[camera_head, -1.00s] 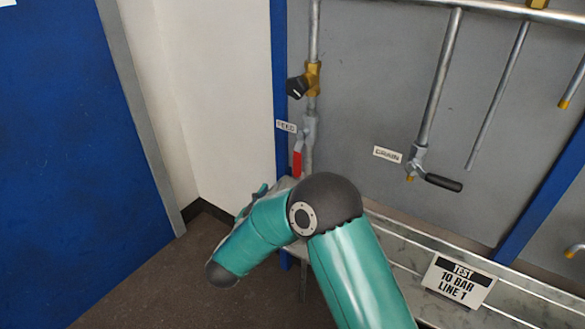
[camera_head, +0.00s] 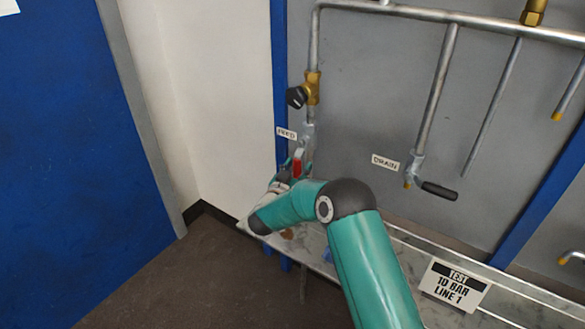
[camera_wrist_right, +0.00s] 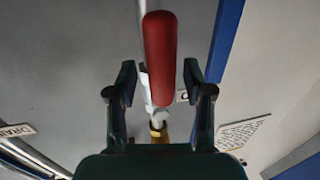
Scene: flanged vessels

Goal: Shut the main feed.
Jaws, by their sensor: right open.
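The feed valve's red lever (camera_head: 297,168) hangs down from a grey valve body on the left vertical pipe, beside the FEED label (camera_head: 286,134). My right gripper (camera_head: 299,163) is at this lever, partly hidden behind my own arm. In the right wrist view the red lever (camera_wrist_right: 159,58) stands between the two open fingers of my right gripper (camera_wrist_right: 160,76). A gap shows on each side of it, and the fingers are not closed on it. My left gripper is not in view.
Above the feed valve is a brass valve (camera_head: 312,88) with a black knob (camera_head: 297,97). To the right, a DRAIN label (camera_head: 385,161) is beside a valve with a black lever (camera_head: 440,190). A bench (camera_head: 400,258) with a test sign (camera_head: 455,283) runs below.

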